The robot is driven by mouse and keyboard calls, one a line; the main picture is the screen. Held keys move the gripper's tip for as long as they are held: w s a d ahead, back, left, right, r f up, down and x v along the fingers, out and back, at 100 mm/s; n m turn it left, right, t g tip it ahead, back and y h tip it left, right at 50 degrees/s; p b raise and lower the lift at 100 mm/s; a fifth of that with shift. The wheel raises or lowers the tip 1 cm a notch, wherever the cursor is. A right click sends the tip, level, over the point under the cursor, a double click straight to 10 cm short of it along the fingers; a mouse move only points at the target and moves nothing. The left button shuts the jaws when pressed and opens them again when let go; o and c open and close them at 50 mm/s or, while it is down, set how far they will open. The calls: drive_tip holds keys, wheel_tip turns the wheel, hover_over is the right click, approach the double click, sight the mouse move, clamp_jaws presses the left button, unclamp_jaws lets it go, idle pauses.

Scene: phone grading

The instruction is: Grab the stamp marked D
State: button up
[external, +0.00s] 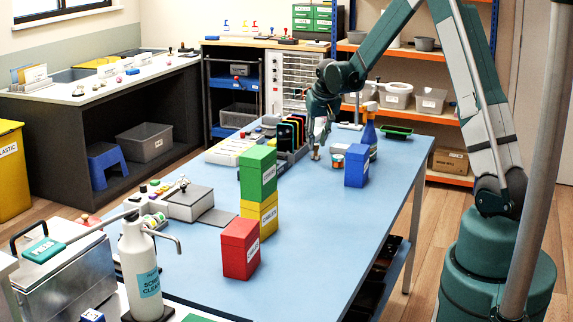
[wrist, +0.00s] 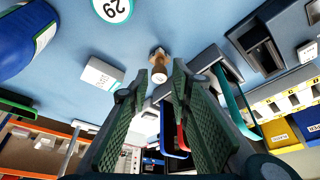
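A small stamp (wrist: 158,66) with a light wooden handle and a darker base stands on the blue table. In the wrist view it is just beyond my fingertips, near the gap between them. I cannot read a letter on it. My gripper (wrist: 157,86) is open, with its two green fingers apart and nothing visibly held. In the external view my gripper (external: 319,139) points down at the far part of the table, and the stamp (external: 315,154) shows small at its tips. I cannot tell whether the fingers touch it.
A rack with coloured slots (external: 291,133) stands close left of my gripper. A blue box (external: 356,168) and a blue spray bottle (external: 369,137) stand to its right. Green (external: 258,172), yellow (external: 260,213) and red (external: 239,248) boxes stand nearer. The table's middle (external: 320,225) is clear.

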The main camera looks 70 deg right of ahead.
sight(316, 145)
drive_tip(key=shift+b+x, duration=0.3)
drive_tip(key=shift+x, duration=1.25)
drive_tip(key=c, duration=0.6)
